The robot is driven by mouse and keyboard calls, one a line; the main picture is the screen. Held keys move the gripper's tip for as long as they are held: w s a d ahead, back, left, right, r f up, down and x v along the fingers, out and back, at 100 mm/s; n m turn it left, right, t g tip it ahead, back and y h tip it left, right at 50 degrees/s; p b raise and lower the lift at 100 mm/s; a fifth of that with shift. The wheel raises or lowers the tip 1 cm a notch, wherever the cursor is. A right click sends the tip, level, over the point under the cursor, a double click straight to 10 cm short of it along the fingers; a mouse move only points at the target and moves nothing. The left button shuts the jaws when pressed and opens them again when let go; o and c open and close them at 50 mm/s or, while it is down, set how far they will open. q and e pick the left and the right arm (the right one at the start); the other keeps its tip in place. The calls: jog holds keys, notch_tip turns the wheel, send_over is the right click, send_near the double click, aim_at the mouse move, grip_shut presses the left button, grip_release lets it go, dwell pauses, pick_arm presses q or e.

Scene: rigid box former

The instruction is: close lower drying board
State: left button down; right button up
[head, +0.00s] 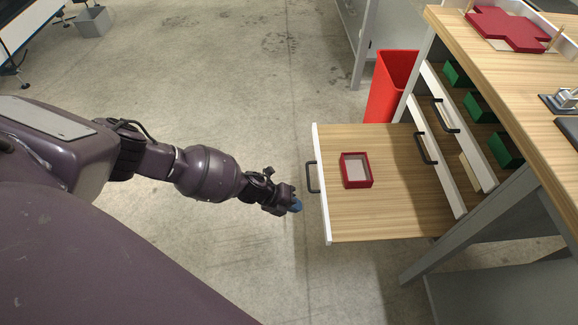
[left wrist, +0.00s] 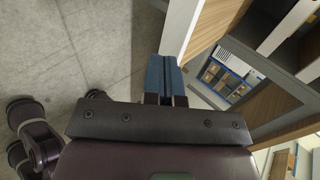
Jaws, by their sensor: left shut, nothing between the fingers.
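The lower drying board (head: 400,205) is a wooden pull-out board with a white front edge and a dark handle (head: 312,177). It is pulled far out from the workbench in the head view. A small red open box (head: 356,170) sits on it near the front. My left gripper (head: 296,206) is to the left of the board's front, a little below the handle in the picture and apart from it. Its blue fingers (left wrist: 163,76) are closed together and empty in the left wrist view. My right gripper is not in view.
Other boards with dark handles (head: 427,148) sit pushed in at the workbench (head: 470,50). Green boxes (head: 507,150) stand on the shelf inside. A red bin (head: 390,88) stands behind the board. A red cross-shaped blank (head: 507,28) lies on the bench top. The floor left of the board is clear.

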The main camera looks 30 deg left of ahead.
aim_at(323, 211)
pick_arm(q)
jog(key=shift+w+d+f+b, duration=0.3)
jog(key=shift+w+d, duration=0.3)
jog(key=shift+d, duration=0.3)
jog(key=shift+w+d+f+b, duration=0.2)
jog(key=shift+w+d+f, duration=0.35)
jog(key=shift+d, duration=0.35)
jog(key=shift+w+d+f+b, duration=0.25)
jog(key=shift+w+d, duration=0.4)
jog(key=shift+d, duration=0.25)
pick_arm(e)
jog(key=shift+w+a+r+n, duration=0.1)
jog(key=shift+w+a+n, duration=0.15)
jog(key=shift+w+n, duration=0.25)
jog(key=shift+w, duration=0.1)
